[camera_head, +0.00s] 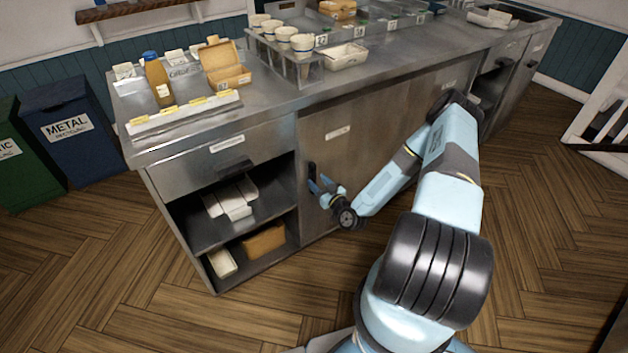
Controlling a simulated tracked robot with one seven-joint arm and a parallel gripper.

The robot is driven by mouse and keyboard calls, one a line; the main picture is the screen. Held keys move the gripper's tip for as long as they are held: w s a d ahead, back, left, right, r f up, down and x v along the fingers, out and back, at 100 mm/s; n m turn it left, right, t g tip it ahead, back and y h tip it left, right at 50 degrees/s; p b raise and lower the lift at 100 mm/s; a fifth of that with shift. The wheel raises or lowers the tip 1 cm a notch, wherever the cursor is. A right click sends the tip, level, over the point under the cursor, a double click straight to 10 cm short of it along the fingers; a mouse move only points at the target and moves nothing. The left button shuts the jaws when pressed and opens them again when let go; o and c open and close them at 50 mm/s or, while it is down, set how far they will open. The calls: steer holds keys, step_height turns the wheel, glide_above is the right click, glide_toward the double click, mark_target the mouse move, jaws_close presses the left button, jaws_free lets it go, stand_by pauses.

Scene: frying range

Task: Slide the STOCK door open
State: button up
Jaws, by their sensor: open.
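The grey metal sliding door (375,125) is on the front of the counter, right of an open shelf bay. It carries a small white label (337,132) that is too small to read. A dark upright handle (312,171) sits near the door's left edge. My arm hides the door's lower right part.
The open bay left of the door holds white packs (231,205) and a brown box (264,242). A drawer (225,155) is above it. Bottle, carton and cups stand on the counter top (285,95). Recycling bins (75,130) stand at left. The wooden floor in front is clear.

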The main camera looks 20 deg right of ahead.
steer(key=shift+x, duration=1.25)
jaws_close()
